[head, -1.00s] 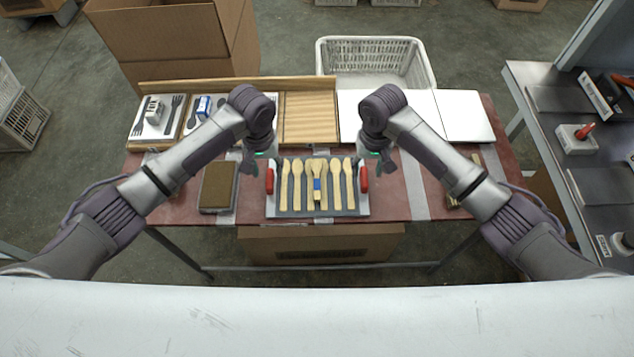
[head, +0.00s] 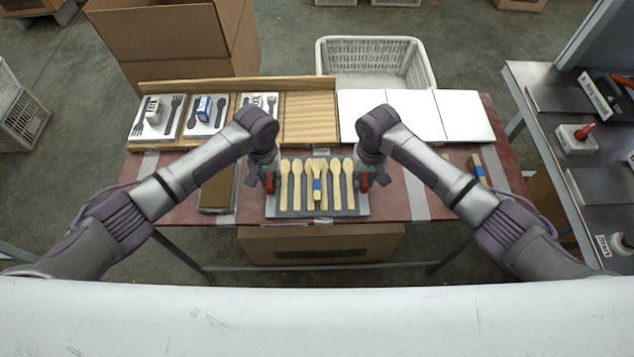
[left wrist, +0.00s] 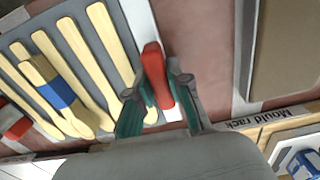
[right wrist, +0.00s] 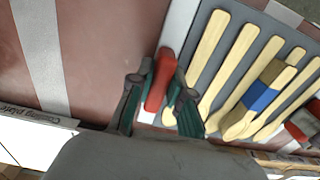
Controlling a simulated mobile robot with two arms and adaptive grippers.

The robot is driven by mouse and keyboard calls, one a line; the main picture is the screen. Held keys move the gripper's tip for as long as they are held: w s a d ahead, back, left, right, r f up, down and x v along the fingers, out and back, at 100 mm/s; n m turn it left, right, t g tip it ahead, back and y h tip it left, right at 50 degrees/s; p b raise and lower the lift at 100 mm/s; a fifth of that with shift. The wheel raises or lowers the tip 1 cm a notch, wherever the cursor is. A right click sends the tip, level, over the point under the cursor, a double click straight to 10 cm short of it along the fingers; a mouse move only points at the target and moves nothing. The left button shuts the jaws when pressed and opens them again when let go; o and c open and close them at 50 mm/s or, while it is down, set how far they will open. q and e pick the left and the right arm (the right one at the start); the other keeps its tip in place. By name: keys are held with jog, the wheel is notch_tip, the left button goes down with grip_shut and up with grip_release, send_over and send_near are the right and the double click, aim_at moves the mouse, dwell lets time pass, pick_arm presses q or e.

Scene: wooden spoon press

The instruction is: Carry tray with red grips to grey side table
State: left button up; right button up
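The tray (head: 318,213) lies on the red-brown worktable, with a row of wooden spoons (head: 297,185) on its grey inlay; a blue band (head: 317,184) wraps the middle ones. A red grip stands at each end. My left gripper (head: 266,180) is at the left red grip (left wrist: 154,70), its fingers apart on either side of it. My right gripper (head: 370,180) straddles the right red grip (right wrist: 160,78) in the same way, fingers apart. Whether the fingers touch the grips is unclear. The grey side table (head: 530,76) stands at the right.
The side table carries dark panels and a white block with a red handle (head: 583,132). A wooden rack (head: 230,82) with white moulds and white plates (head: 465,115) line the worktable's back. A brown block (head: 216,190) lies left of the tray. A white crate (head: 375,45) stands behind.

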pick_arm(q)
grip_shut()
pick_arm(e)
grip_shut()
pick_arm(q)
jog(key=shift+r, duration=0.15)
pick_arm(e)
jog(key=shift+r, duration=0.2)
